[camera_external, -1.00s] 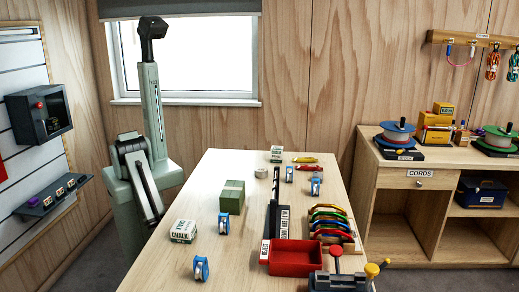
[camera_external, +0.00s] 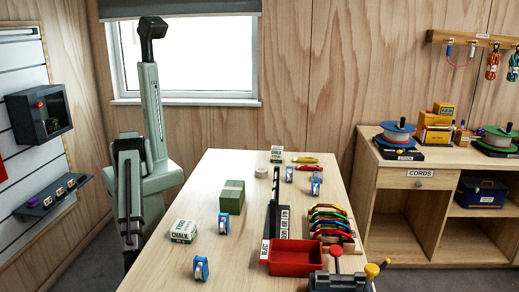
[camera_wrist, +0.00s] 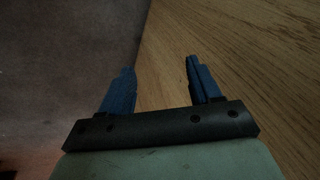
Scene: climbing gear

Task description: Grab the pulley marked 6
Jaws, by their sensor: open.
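Several small blue and white pulleys stand on the wooden table in the external view: one at the near left (camera_external: 201,268), one beside the green block (camera_external: 223,224), and two farther back, at the middle (camera_external: 289,174) and to its right (camera_external: 316,186). Their markings are too small to read, so I cannot tell which is marked 6. My gripper (camera_wrist: 158,72) is open and empty in the wrist view, its two blue fingers apart above the table's edge and the dark floor. In the external view my arm hangs down left of the table, away from the pulleys.
A chalk box (camera_external: 184,231) and green block (camera_external: 231,197) stand on the table's left side. A red tray (camera_external: 294,258), an upright black labelled panel (camera_external: 273,215) and a rack of coloured carabiners (camera_external: 331,224) occupy the right. Bare tabletop (camera_external: 235,255) lies between the near pulley and tray.

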